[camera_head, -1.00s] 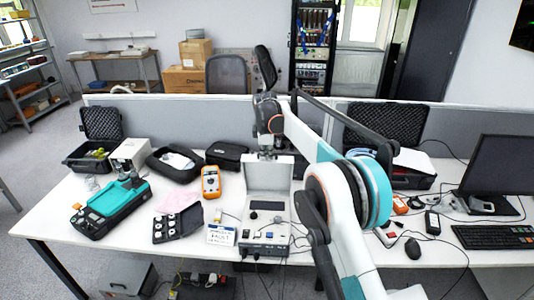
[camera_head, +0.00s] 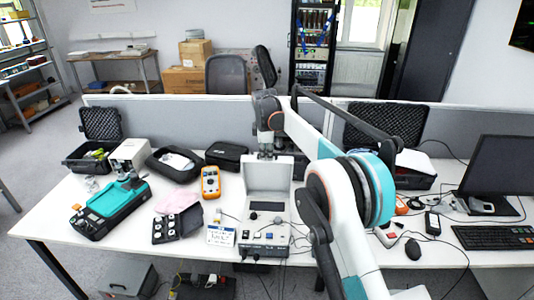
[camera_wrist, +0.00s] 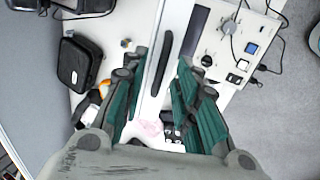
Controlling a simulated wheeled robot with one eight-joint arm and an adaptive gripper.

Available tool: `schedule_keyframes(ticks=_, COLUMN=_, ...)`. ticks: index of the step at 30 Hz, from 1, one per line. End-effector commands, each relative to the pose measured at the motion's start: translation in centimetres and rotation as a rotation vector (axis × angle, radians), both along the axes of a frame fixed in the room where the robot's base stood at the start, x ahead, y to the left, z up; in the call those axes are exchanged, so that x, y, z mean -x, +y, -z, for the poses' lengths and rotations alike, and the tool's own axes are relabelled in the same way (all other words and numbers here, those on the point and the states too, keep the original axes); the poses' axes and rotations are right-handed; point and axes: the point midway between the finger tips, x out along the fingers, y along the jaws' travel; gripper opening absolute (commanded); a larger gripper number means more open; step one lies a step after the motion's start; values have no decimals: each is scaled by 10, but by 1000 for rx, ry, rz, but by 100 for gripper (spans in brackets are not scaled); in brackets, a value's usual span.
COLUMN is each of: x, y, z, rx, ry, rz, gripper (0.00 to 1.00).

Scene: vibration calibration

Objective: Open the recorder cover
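The recorder (camera_head: 264,232) is a pale box with a dark display, knobs and buttons, standing on the white desk. Its cover (camera_head: 268,177) stands raised, nearly upright, at the back of the box. The recorder's panel also shows at the upper right in the wrist view (camera_wrist: 228,58). My gripper (camera_head: 266,154) is at the cover's top edge. In the wrist view my gripper (camera_wrist: 161,62) has its two teal fingers well apart, with a dark bar (camera_wrist: 162,64) lying between them in the picture. Contact with the cover cannot be told.
An orange multimeter (camera_head: 210,182), a small open black case (camera_head: 178,225) and a teal-topped instrument (camera_head: 112,205) lie left of the recorder. A black pouch (camera_head: 227,155) is behind. A monitor (camera_head: 501,170), keyboard (camera_head: 490,236) and cables are on the right.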

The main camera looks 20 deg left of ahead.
Motion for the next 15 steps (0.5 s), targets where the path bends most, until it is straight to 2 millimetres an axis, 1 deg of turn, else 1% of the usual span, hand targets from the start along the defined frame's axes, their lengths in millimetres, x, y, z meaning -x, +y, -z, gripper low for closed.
schedule_keyframes(ticks=9, x=20, y=-5, z=-59, rx=0, ry=0, rz=-1, gripper=28)
schedule_keyframes(ticks=12, x=25, y=-6, z=-76, rx=0, ry=0, rz=-1, gripper=28)
schedule_keyframes(ticks=15, x=29, y=-7, z=-89, rx=0, ry=0, rz=-1, gripper=28)
